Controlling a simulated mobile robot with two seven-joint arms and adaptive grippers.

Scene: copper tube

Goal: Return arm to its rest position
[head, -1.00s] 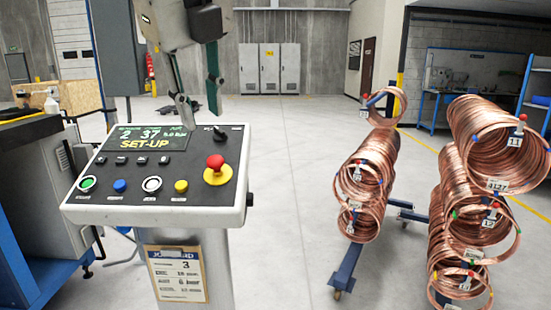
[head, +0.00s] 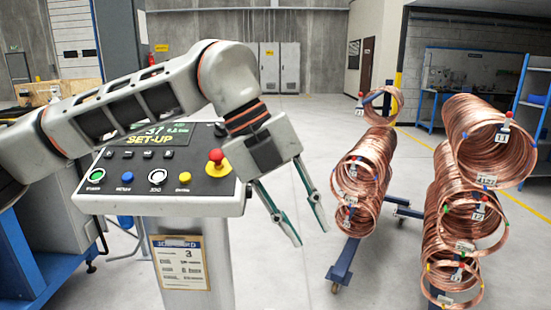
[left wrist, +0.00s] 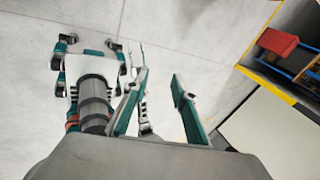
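My left arm comes in from the left in the head view and reaches across in front of the control panel (head: 120,202). My left gripper (head: 309,238) points down and to the right, just right of the panel's edge. Its two green-edged fingers are apart with nothing between them. The left wrist view also shows the open fingers (left wrist: 160,100) above the pale floor, with parts of my own body beyond them. The arm hides part of the panel's screen and its upper right corner. My right gripper cannot be made out in the head view.
Copper tube coils (head: 365,165) hang on a blue rack right of the gripper, and more coils (head: 465,200) stand farther right. A clipboard (head: 180,262) is on the panel's post. Open floor (head: 290,130) lies between panel and racks. Grey cabinets (head: 280,65) stand at the back.

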